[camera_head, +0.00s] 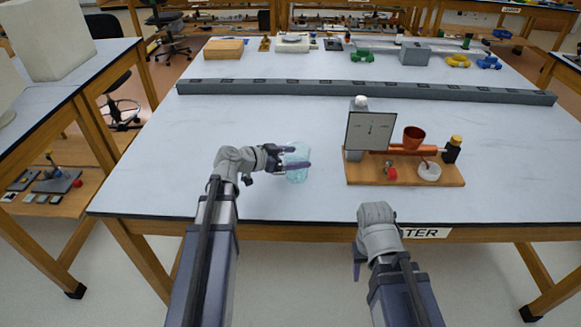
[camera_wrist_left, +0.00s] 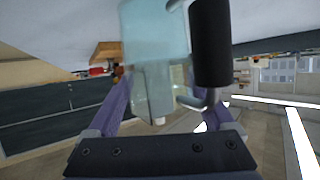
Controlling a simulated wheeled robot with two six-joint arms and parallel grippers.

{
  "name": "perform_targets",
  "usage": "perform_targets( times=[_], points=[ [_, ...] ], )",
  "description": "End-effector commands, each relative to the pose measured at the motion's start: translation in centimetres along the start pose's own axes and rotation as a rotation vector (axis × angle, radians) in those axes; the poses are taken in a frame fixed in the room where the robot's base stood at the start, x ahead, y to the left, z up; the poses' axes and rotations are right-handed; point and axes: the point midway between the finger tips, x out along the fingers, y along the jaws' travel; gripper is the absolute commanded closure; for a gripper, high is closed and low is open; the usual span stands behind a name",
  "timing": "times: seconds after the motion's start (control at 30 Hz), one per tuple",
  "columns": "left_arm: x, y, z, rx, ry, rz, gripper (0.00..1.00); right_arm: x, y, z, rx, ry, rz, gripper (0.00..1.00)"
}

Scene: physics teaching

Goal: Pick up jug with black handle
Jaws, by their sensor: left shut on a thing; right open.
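The clear, pale blue jug (camera_head: 298,174) is at the front middle of the table in the head view. My left gripper (camera_head: 297,158) reaches it from the left and is shut on it, with the dark fingers around its body. In the left wrist view the jug (camera_wrist_left: 153,50) is between the fingers, and its black handle (camera_wrist_left: 210,45) is on the right side. I cannot tell whether the jug touches the table. My right gripper (camera_head: 358,264) is open and empty, low in front of the table edge and partly hidden by its own arm.
A wooden board (camera_head: 405,175) with a dial panel (camera_head: 370,131), an orange cup (camera_head: 414,137) and a small white dish (camera_head: 429,171) stands right of the jug. A long grey track (camera_head: 350,90) crosses the table behind.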

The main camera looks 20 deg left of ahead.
Motion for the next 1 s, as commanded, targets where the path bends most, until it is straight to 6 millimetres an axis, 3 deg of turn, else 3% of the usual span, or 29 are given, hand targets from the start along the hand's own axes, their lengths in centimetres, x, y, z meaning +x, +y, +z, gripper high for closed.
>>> perform_targets(
  times=[0.23, 0.67, 1.0],
  points=[
    [0.0, 0.0, 0.0, 0.000, 0.000, 0.000, 0.92, 0.0, 0.0, 0.0, 0.000, 0.000, 0.000, 0.50],
    [-0.4, 0.0, -1.0, 0.000, 0.000, 0.000, 0.92, -1.1, 0.1, 0.1, 0.000, 0.000, 0.000, 0.50],
    [-2.1, -0.2, -5.2, 0.000, 0.000, 0.000, 0.92, -5.6, 0.5, 0.3, 0.000, 0.000, 0.000, 0.50]
  ],
)
